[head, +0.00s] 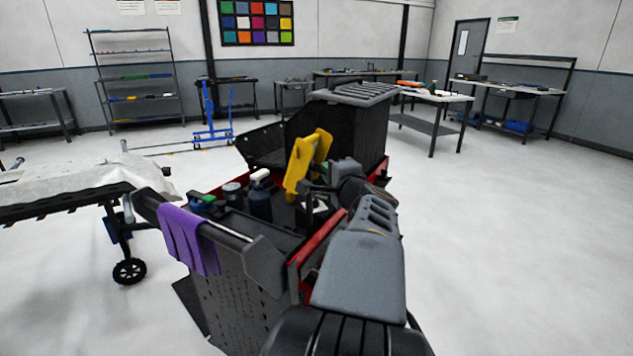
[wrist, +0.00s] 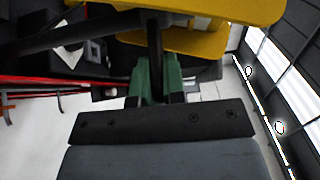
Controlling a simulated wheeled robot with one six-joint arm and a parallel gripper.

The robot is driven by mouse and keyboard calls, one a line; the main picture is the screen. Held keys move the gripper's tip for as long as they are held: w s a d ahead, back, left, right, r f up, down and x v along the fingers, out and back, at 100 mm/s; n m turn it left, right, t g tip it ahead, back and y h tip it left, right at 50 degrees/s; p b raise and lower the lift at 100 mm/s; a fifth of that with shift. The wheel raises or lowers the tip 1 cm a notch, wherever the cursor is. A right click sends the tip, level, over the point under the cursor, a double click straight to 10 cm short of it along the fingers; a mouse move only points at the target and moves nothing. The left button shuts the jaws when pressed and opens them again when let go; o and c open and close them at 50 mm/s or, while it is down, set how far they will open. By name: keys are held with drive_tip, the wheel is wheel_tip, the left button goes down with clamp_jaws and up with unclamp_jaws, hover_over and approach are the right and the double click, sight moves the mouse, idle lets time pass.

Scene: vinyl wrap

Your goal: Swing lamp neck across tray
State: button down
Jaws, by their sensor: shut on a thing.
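The yellow lamp head (head: 305,160) stands tilted above the tray of the red cart (head: 322,236) in the head view. It also fills the top of the wrist view (wrist: 220,12). The dark lamp neck (wrist: 154,40) runs down from the yellow part between my fingers. My gripper (wrist: 156,78) is shut on the neck, with green finger surfaces on both sides of it. In the head view my gripper (head: 322,194) reaches over the cart's right side, and its fingertips are hard to make out. The neck's lower end is hidden.
Bottles and jars (head: 260,200) stand in the tray left of the lamp. A purple cloth (head: 188,238) hangs over the cart's near handle. A covered table (head: 60,190) stands left; the floor at right is clear.

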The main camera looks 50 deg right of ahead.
idle(0.5)
drive_tip(key=c, duration=1.2)
unclamp_jaws()
drive_tip(key=v, duration=1.3)
drive_tip(key=shift+s+a+p, duration=0.3)
drive_tip(key=shift+s+p, duration=0.05)
